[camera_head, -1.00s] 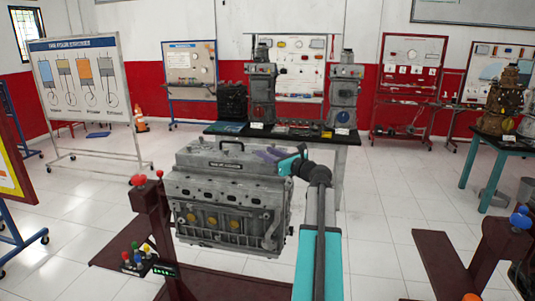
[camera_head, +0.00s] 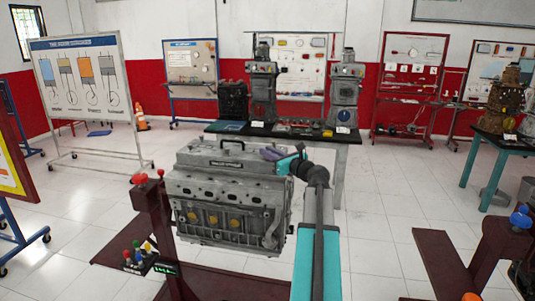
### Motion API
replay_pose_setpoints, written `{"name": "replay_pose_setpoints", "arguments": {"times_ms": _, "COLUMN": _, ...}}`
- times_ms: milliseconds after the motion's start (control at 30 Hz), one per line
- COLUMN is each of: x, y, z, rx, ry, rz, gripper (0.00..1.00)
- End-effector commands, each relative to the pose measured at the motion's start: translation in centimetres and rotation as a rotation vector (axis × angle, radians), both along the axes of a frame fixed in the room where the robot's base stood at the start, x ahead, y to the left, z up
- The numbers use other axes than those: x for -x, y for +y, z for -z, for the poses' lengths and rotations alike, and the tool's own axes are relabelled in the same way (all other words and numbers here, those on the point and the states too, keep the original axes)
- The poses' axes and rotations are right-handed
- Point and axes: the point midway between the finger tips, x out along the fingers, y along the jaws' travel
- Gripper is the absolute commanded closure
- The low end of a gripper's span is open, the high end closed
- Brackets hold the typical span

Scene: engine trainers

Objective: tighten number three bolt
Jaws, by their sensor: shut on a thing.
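A grey engine block (camera_head: 228,205) stands in the middle of the view, with a valve cover and a black handle on top. Several round yellowish plugs show on its near side. My arm reaches in from the lower right, and its wrist ends over the block's upper right edge. My gripper (camera_head: 272,154) is at the right part of the engine's top, beside the purple-grey piece there. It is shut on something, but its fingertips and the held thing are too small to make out. I cannot tell which bolt is number three.
A dark red stand with a red knob (camera_head: 139,180) and a small button panel (camera_head: 150,262) is at the engine's left. Another red stand (camera_head: 480,255) is at the right. A black table (camera_head: 290,133) with engine parts stands behind. White tiled floor is open on the right.

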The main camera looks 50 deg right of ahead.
Motion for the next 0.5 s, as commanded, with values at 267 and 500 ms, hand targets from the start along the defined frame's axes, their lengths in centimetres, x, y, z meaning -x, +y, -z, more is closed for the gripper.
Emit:
{"name": "replay_pose_setpoints", "arguments": {"times_ms": 267, "x": -0.01, "y": 0.31, "z": -0.22, "rx": -0.001, "ry": -0.001, "rz": 0.113, "gripper": 1.00}}
{"name": "replay_pose_setpoints", "arguments": {"times_ms": 500, "x": -0.06, "y": 0.30, "z": -0.30, "rx": -0.002, "ry": 0.000, "rz": 0.247, "gripper": 1.00}}
